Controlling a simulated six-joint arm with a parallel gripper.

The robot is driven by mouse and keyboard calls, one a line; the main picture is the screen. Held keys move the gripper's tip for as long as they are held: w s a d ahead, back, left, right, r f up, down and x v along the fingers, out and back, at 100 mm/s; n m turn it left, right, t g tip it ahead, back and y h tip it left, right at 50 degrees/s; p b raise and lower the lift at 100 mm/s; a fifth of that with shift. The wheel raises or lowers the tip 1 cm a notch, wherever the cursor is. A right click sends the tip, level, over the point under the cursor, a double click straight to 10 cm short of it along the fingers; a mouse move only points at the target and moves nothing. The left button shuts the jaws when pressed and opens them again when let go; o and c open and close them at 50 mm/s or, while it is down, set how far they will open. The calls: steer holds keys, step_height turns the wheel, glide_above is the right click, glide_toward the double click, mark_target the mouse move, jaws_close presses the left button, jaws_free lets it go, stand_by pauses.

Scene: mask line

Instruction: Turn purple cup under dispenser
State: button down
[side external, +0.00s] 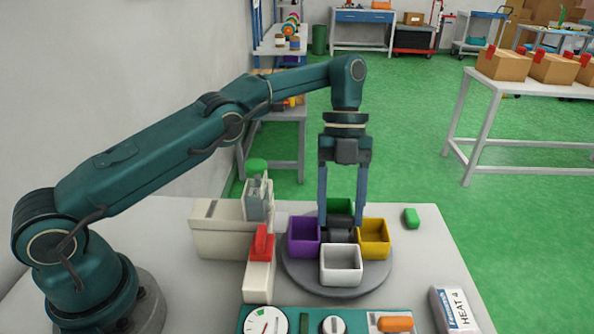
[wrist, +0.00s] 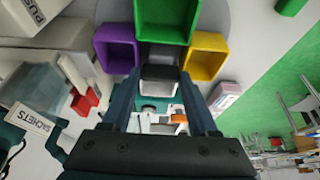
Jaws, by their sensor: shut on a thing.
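A round grey turntable (side external: 345,288) carries a purple cup (side external: 303,236) on the left, a yellow cup (side external: 374,237) on the right, a green cup (side external: 339,207) at the back and a white cup (side external: 341,266) in front. My gripper (side external: 341,226) points straight down at the turntable's middle, shut on the dark hub (side external: 340,236) between the cups. In the wrist view, the purple cup (wrist: 117,48) lies left of the green cup (wrist: 166,18) and the yellow cup (wrist: 206,55) right. A dispenser (side external: 257,200) with a green top stands left of the purple cup, which sits beside it.
A red-topped white block (side external: 262,262) stands close to the turntable's left edge. A teal control panel (side external: 335,322) with dials and an orange handle lies in front. A small green object (side external: 411,218) lies behind right.

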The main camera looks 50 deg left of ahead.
stand_by(0.3)
steer(key=shift+c, duration=0.8)
jaws_free()
steer(key=shift+n, duration=0.4)
